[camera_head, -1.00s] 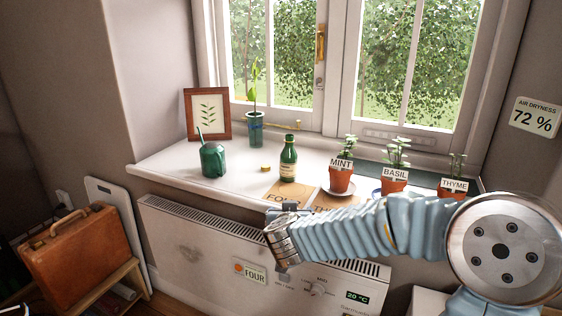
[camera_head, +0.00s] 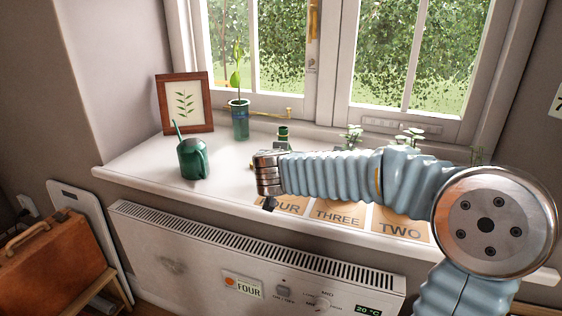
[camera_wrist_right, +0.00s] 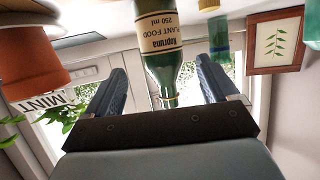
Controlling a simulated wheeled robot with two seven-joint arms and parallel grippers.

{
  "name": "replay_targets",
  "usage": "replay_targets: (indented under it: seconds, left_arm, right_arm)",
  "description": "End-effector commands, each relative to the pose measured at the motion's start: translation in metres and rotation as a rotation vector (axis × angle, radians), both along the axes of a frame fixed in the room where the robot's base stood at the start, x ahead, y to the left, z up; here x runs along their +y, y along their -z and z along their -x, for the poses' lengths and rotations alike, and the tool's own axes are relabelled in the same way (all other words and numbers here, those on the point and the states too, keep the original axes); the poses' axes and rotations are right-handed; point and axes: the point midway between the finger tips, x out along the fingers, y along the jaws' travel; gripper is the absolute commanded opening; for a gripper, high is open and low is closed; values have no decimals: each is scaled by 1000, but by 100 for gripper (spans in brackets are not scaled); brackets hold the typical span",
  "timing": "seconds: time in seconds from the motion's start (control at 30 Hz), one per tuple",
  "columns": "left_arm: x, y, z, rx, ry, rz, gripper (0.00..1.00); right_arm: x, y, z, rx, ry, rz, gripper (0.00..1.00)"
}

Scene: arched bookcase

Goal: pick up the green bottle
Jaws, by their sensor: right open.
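The green bottle shows only its dark cap and neck (camera_head: 283,132) in the head view; my right arm hides the rest. In the right wrist view, which is upside down, the bottle (camera_wrist_right: 166,72) with its cream plant food label lies between the two blue fingers of my right gripper (camera_wrist_right: 160,80). The fingers are apart, with a visible gap on each side of the neck. My left gripper is not in view.
A green mug-like can (camera_head: 192,158), a picture frame (camera_head: 185,103) and a glass with a plant (camera_head: 239,120) stand left on the sill (camera_head: 140,165). The mint pot (camera_wrist_right: 32,55) is close beside the right gripper. Cards marked THREE (camera_head: 338,213) and TWO lie along the front.

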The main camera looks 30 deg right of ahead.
Motion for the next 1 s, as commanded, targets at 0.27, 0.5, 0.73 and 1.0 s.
replay_targets:
  seconds: [0.27, 0.5, 0.73, 1.0]
  left_arm:
    - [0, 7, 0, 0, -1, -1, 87]
    - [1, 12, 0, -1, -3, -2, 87]
    - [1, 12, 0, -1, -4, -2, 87]
    - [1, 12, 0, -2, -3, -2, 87]
  right_arm:
    - [-13, 14, -22, 1, 1, 0, 87]
    - [-29, 26, -50, 1, 0, 1, 87]
    - [-31, 26, -53, 0, -1, 0, 87]
    - [-31, 26, -52, 0, -1, 0, 52]
